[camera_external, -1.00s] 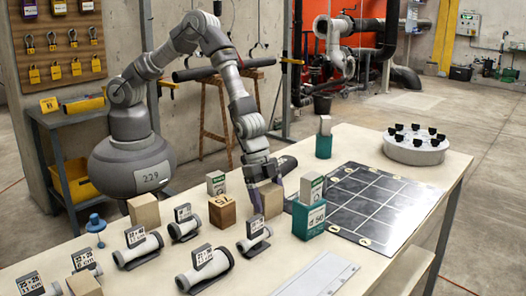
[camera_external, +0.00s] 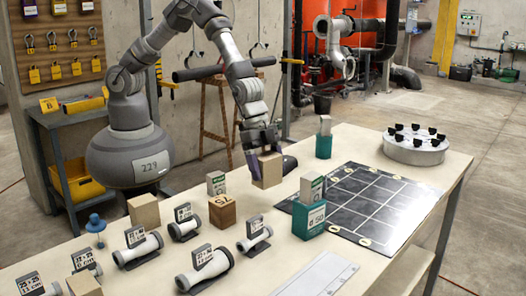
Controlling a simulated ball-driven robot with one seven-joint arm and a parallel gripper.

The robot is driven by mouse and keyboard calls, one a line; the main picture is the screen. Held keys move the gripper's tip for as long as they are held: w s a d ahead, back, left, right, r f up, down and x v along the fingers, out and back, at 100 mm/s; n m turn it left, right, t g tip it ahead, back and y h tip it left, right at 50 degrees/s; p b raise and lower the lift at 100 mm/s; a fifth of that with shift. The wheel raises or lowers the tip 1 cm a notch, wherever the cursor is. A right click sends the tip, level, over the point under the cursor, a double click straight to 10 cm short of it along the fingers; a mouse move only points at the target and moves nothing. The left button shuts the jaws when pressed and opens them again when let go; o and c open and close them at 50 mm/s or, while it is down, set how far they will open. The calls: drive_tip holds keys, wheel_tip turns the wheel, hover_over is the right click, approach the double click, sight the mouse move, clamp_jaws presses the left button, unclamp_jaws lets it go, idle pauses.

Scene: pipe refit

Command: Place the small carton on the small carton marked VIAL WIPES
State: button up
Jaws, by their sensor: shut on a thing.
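My gripper (camera_external: 266,160) is shut on a small tan carton (camera_external: 267,172) and holds it above the table, behind the teal box. Another plain tan carton (camera_external: 144,211) stands at the left, near the table's back edge. A third tan carton (camera_external: 84,285) stands at the front left, cut by the picture's lower edge. I cannot read VIAL WIPES on any of them, so I cannot tell which one carries that mark.
A brown block (camera_external: 222,212) with a sign, and a teal block (camera_external: 308,218) marked 50, stand mid-table. Several white pipe pieces (camera_external: 206,270) lie in front. A black gridded mat (camera_external: 370,205) and a round grey tray (camera_external: 414,150) lie to the right.

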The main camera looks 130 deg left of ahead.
drive_tip(key=s+d+r+m+g+h+p, duration=0.1)
drive_tip(key=s+d+m+p, duration=0.55)
drive_tip(key=s, duration=0.55)
drive_tip(key=s+d+r+m+g+h+p, duration=0.2)
drive_tip(key=s+d+m+p, duration=0.3)
drive_tip(key=s+d+p, duration=0.45)
drive_tip(key=s+d+r+m+g+h+p, duration=0.1)
drive_tip(key=s+d+m+p, duration=0.35)
drive_tip(key=s, duration=0.85)
drive_tip(key=b, duration=1.2)
hover_over(142, 200)
drive_tip(key=shift+f+m, duration=0.3)
drive_tip(key=shift+f, duration=0.55)
wheel_tip(142, 200, down, 4)
drive_tip(key=b, duration=0.3)
drive_tip(key=shift+a+b, duration=0.1)
drive_tip(key=shift+b, duration=0.25)
drive_tip(key=shift+s+r, duration=0.1)
drive_tip(key=shift+r, duration=0.15)
drive_tip(key=o, duration=1)
drive_tip(key=shift+f, duration=0.1)
